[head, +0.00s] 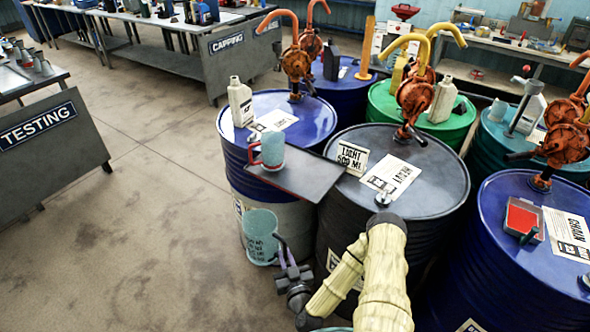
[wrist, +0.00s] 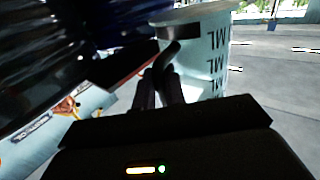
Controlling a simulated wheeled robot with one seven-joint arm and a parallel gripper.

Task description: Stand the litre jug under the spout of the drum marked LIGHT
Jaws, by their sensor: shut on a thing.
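My gripper (head: 287,262) is shut on the dark handle of a pale blue jug (head: 260,235) with dark markings. It holds the jug upright in front of the left blue drum, below its top. In the wrist view the jug (wrist: 212,60) shows ML markings, and my fingers (wrist: 160,88) are at its handle. A card (head: 353,157) reading LIGHT 500 ML stands on the grey-topped drum (head: 440,185). That drum's paper label (head: 390,177) is too small to read surely. Orange pumps (head: 415,95) with curved spouts rise from the drums; which drum is marked LIGHT I cannot tell.
A dark tray (head: 310,180) beside the left blue drum (head: 310,117) bears a teal jug with a red handle (head: 271,150). A white bottle (head: 240,102) stands on that drum. More drums crowd the right. Open floor (head: 130,220) lies left, before the TESTING bench (head: 45,140).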

